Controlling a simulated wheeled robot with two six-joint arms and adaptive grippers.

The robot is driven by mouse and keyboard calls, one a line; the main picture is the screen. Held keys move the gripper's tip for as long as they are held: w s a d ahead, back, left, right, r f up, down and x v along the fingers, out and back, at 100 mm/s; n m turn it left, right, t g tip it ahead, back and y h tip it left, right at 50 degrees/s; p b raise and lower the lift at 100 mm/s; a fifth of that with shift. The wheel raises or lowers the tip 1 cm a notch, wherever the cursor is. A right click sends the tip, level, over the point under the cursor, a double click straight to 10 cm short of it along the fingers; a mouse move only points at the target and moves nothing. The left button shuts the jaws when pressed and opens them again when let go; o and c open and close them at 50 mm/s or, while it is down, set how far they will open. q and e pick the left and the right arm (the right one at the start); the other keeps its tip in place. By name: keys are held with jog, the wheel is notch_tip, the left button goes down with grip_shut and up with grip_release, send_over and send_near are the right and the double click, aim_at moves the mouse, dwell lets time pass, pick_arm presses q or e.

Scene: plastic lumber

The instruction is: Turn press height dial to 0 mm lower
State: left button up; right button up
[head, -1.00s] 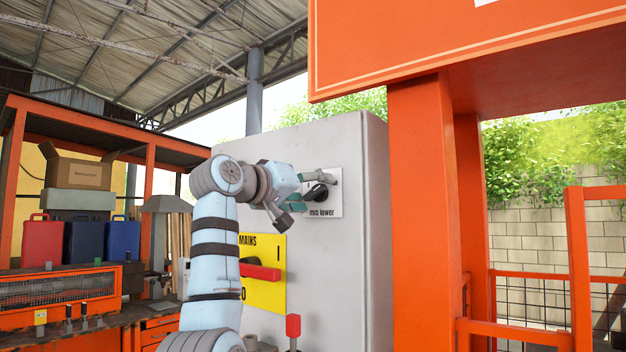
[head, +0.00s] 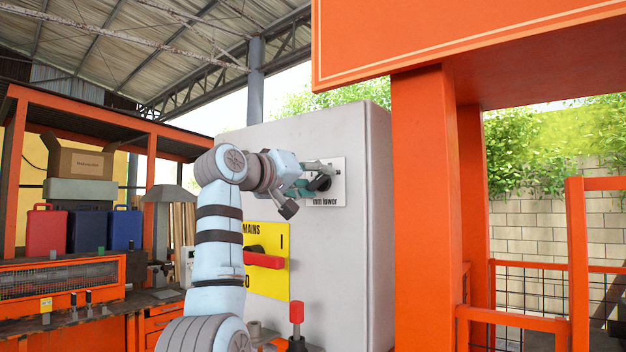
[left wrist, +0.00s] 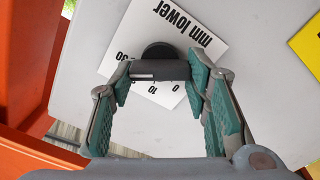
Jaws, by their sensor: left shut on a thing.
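The press height dial is a dark round knob with a grip bar (left wrist: 160,68) on a white plate (left wrist: 203,22) marked "mm lower", with a scale whose 10 and 0 are legible. A pale mark shows toward the left end of the bar. In the head view the dial (head: 321,183) sits on its plate (head: 340,168) on the grey cabinet, partly behind my gripper. My left gripper (head: 312,178) is at the dial. In the left wrist view its teal-padded fingers (left wrist: 160,76) are shut on the knob's bar, one at each end. My right gripper is not in view.
Below the dial on the grey cabinet (head: 350,250) is a yellow MAINS plate (head: 272,285) with a red switch handle (head: 263,260). A red-topped lever (head: 297,312) stands lower down. An orange press post (head: 425,200) rises just right of the cabinet.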

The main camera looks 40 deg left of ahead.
pick_arm(q)
jog(key=n, duration=0.7)
jog(key=shift+a+f+b, duration=0.1)
jog(key=shift+f+b, duration=0.05)
jog(key=shift+b, duration=0.2)
jog(key=n+b, duration=0.1)
jog(key=n, duration=0.6)
jog(key=shift+f, duration=0.1)
jog(key=n, duration=0.5)
jog(key=shift+f+b, duration=0.1)
jog(key=shift+b, duration=0.3)
jog(key=n, duration=0.4)
jog(key=shift+b, duration=0.3)
jog(key=o, duration=1.2)
jog(key=shift+w+f, duration=0.1)
jog(key=shift+w, duration=0.05)
jog(key=shift+c, duration=0.2)
